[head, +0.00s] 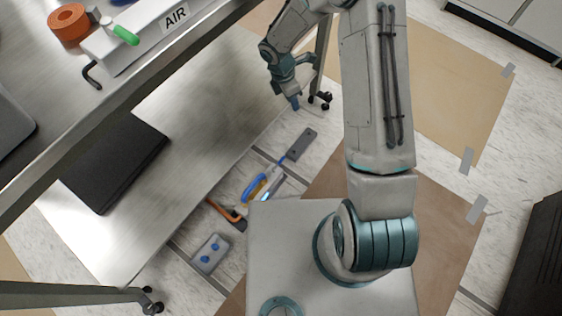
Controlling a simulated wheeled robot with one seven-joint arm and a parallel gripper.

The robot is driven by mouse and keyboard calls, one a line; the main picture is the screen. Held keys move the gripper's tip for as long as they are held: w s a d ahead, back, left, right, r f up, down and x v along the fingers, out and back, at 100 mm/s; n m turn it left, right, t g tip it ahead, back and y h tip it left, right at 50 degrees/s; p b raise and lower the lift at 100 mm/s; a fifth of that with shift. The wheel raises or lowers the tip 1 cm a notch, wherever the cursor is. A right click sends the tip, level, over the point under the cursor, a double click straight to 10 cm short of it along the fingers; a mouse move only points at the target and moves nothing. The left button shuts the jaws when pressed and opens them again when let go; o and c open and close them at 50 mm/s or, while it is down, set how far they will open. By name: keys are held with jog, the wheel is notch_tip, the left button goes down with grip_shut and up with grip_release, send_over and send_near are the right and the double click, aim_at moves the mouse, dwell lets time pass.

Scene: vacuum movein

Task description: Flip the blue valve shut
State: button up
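A white box labelled AIR (155,28) sits on the upper metal bench top at the upper left. A green handle (125,35) with a white hub is on it. A bit of something blue (121,2) shows at the top edge of the picture behind the box; it is mostly cut off, and I cannot tell whether it is the blue valve or how it is set. My gripper (295,103) hangs at the upper middle, near the bench's right edge and well to the right of the box. It touches none of these. Its finger gap is not clear.
An orange roll (69,24) and a black hook (91,76) are beside the box. The bench's lower shelf (190,150) holds a black flat case (115,160). Tools with blue handles (254,187) and a grey plate with blue knobs (210,253) lie below.

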aim_at(279, 164)
jog(key=s+a+f+n+b, duration=0.1)
jog(key=f+n+b, duration=0.1)
jog(key=f, duration=0.9)
jog(key=s+a+f+n+b, duration=0.1)
jog(key=f+b, duration=0.4)
jog(key=f, duration=0.6)
jog(key=s+a+f+n+b, duration=0.1)
jog(key=f+n+b, duration=0.1)
jog(key=f, duration=1)
jog(key=shift+s+a+f+n+g+y+b, duration=0.1)
jog(key=shift+s+a+n+g+y+b, duration=0.2)
jog(key=shift+b, duration=0.5)
jog(key=shift+w+d, duration=0.1)
jog(key=shift+w, duration=0.05)
grip_shut()
